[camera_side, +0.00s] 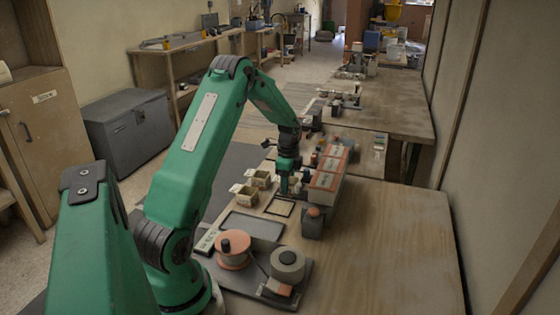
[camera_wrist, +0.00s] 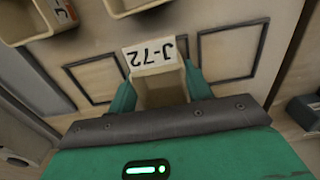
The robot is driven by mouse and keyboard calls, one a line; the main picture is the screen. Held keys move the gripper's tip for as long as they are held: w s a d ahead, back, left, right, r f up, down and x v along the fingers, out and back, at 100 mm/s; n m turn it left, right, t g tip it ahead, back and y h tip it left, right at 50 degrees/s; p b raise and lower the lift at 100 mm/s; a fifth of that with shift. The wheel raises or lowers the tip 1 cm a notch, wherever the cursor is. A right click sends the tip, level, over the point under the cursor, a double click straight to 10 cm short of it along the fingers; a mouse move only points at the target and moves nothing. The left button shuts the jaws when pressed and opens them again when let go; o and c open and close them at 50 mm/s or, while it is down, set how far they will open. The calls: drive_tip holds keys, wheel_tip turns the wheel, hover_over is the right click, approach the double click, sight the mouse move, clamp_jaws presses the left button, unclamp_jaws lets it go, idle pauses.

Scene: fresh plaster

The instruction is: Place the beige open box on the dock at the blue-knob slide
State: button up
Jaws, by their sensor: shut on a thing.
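A beige open box (camera_wrist: 163,88) with a paper label reading J-72, upside down in the wrist view, sits between the green fingers of my gripper (camera_wrist: 160,84). My gripper is shut on it. In the side view my gripper (camera_side: 285,188) hangs low over the wooden table, and the held box is too small and hidden to make out. Dark square outlines on a pale board (camera_wrist: 230,52) lie beyond the box in the wrist view. One outline shows on the table in the side view (camera_side: 280,207). I cannot make out a blue knob for certain.
Two other beige open boxes (camera_side: 245,194) (camera_side: 259,178) stand left of my gripper. Orange-topped white boxes (camera_side: 326,182) and a dark block with an orange knob (camera_side: 313,223) stand to its right. Spools (camera_side: 234,250) (camera_side: 288,265) sit in front. The table's right side is bare.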

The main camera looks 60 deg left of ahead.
drive_tip(key=o, duration=1)
drive_tip(key=shift+f, duration=0.1)
wheel_tip(320, 180, up, 12)
drive_tip(key=shift+r, duration=0.2)
idle(0.4)
